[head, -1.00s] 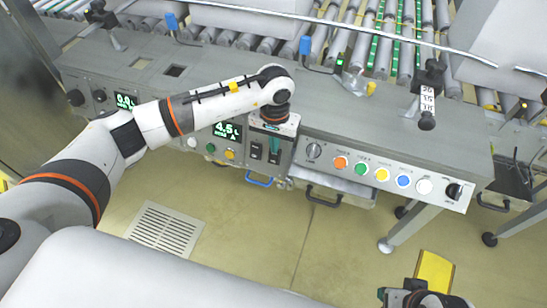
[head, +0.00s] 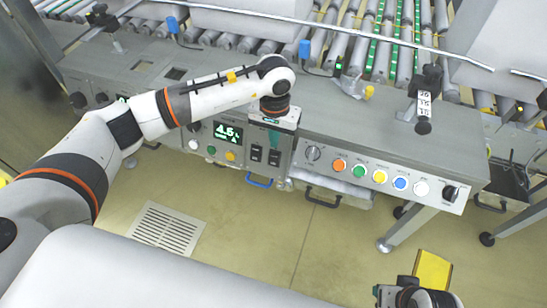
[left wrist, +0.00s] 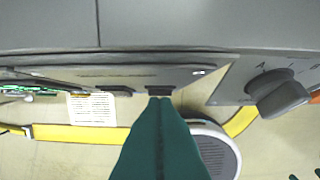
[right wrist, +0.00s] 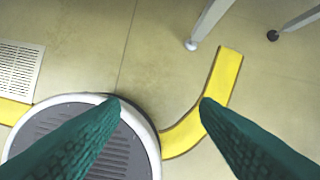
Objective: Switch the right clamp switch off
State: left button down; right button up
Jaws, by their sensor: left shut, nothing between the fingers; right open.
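My left gripper (head: 274,145) is shut and empty, pointing down just above the right switch. In the left wrist view the closed green fingertips (left wrist: 160,100) line up with the right switch (left wrist: 160,91); I cannot tell whether they touch. The left switch also shows there (left wrist: 116,93). The rocker's position is not clear. My right gripper (right wrist: 160,103) is open and empty over the floor, far from the panel.
The display (head: 228,132) is to the left. The roller conveyor (head: 350,40) is behind. Floor in front is open.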

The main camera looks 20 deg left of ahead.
aim_at(275, 154)
pick_arm(q)
jog(key=shift+r+p, duration=0.65)
jog(key=shift+r, duration=0.95)
pick_arm(e)
jog(key=shift+s+x, duration=0.2)
jog(key=shift+x, duration=1.1)
jog(key=shift+s+x, duration=0.2)
jog(key=shift+x, duration=1.15)
jog(key=shift+f, duration=0.1)
